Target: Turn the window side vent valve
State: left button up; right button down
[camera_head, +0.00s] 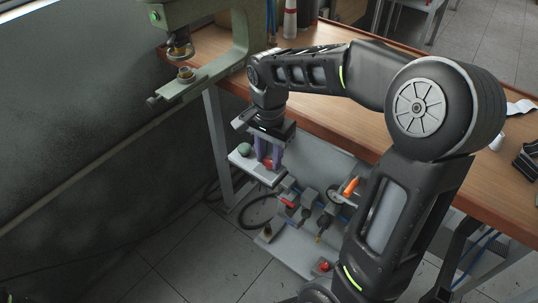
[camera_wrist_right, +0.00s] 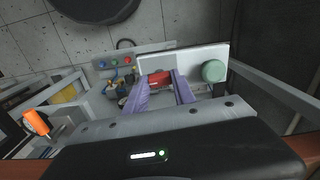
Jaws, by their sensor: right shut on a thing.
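My right gripper (camera_head: 267,155) reaches down over the pneumatic panel under the bench, its purple fingers pointing down. Its fingers (camera_wrist_right: 161,93) also show in the right wrist view, on either side of a red valve handle (camera_wrist_right: 159,78). The gripper is shut on this red handle, which is partly hidden by the fingers; a bit of red (camera_head: 267,163) shows between them in the head view. A second red handle (camera_head: 287,203) sits lower on the panel. I cannot tell the handle's exact angle. My left gripper is out of view.
A green round knob (camera_head: 244,149) sits beside the gripper on the white plate (camera_head: 243,166). An orange handle (camera_head: 351,187) stands to the right. The wooden bench top (camera_head: 340,110) lies above, with a green press (camera_head: 243,40) at its left end. Its metal leg (camera_head: 217,145) is close by.

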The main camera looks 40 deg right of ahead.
aim_at(269, 160)
jog(key=shift+m, duration=0.5)
jog(key=c, duration=1)
grip_release()
jog(key=shift+c, duration=0.2)
jog(key=shift+r, duration=0.1)
notch_tip(269, 160, up, 8)
jog(key=shift+f+p, duration=0.15)
jog(key=shift+p, duration=0.15)
